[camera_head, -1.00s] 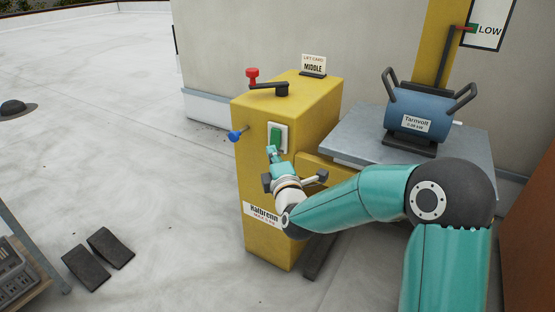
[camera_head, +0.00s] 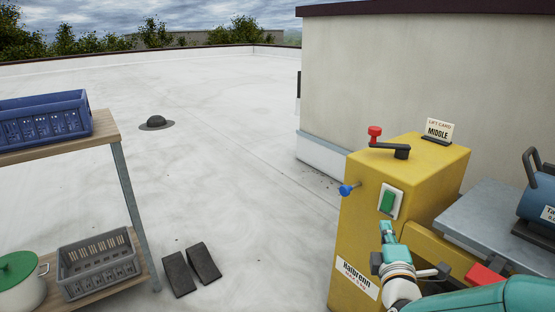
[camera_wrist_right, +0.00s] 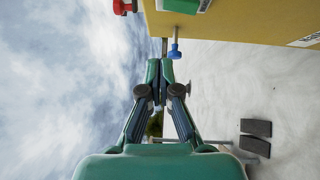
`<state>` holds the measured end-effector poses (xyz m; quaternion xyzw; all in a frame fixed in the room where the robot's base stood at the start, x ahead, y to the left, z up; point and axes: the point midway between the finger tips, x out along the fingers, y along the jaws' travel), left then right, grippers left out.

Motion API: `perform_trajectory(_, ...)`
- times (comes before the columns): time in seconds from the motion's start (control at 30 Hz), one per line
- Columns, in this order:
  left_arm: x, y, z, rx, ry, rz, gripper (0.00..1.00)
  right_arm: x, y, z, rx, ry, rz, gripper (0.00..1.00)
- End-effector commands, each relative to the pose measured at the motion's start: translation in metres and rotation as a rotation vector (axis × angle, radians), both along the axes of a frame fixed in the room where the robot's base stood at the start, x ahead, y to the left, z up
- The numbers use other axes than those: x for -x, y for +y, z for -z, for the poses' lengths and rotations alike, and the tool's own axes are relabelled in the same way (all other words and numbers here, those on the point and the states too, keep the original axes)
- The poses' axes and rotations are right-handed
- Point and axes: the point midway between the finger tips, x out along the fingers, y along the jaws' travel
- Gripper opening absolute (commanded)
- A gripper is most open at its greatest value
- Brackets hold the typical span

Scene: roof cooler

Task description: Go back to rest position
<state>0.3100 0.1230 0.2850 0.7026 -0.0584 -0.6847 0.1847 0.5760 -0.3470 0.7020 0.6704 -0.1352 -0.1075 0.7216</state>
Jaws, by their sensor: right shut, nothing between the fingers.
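My right gripper (camera_head: 385,228) is shut and empty, in front of the yellow lift cabinet (camera_head: 364,236). In the head view its tip shows just below the green rocker switch (camera_head: 387,201) on its white plate; the exact gap is hard to tell. In the right wrist view the closed fingers (camera_wrist_right: 160,68) point toward the cabinet side, with the blue-knobbed lever (camera_wrist_right: 176,50) just past the tips. The green switch (camera_wrist_right: 186,5) is at that view's top edge. My left gripper is not in view.
A red-knobbed crank (camera_head: 388,146) and a "MIDDLE" card (camera_head: 438,132) are on the cabinet top. A blue motor (camera_head: 537,205) stands on a grey platform (camera_head: 485,215) at right. A shelf (camera_head: 105,133) with crates is at left. Black wedges (camera_head: 190,270) lie on the open roof floor.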

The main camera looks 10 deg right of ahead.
Motion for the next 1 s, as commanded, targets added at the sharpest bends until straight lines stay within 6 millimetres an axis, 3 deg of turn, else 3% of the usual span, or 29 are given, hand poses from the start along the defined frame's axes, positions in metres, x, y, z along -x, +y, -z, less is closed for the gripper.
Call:
perform_trajectory(0.17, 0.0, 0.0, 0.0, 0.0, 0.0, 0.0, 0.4, -0.008, 0.016, 0.058, -0.017, 0.108, -0.033, 0.0)
perform_trajectory(0.37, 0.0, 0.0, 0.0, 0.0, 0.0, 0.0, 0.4, 0.004, 0.065, 0.182, -0.14, 0.368, -0.146, 0.0)
perform_trajectory(0.5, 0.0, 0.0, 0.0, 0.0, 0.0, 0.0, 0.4, 0.041, 0.11, 0.273, -0.42, 0.574, -0.193, 0.0)
perform_trajectory(0.57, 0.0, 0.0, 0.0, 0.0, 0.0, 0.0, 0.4, 0.065, 0.13, 0.309, -0.571, 0.668, -0.183, 0.0)
perform_trajectory(0.7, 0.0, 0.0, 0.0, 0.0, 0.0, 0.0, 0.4, 0.134, 0.174, 0.376, -0.962, 0.894, -0.059, 0.0)
perform_trajectory(0.8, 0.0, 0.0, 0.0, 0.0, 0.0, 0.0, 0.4, 0.182, 0.197, 0.403, -1.22, 1.018, 0.115, 0.0)
perform_trajectory(0.9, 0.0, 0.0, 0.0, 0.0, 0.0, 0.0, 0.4, 0.217, 0.211, 0.414, -1.419, 1.087, 0.311, 0.0)
perform_trajectory(1.0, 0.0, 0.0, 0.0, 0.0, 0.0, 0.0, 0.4, 0.239, 0.217, 0.417, -1.564, 1.107, 0.496, 0.0)
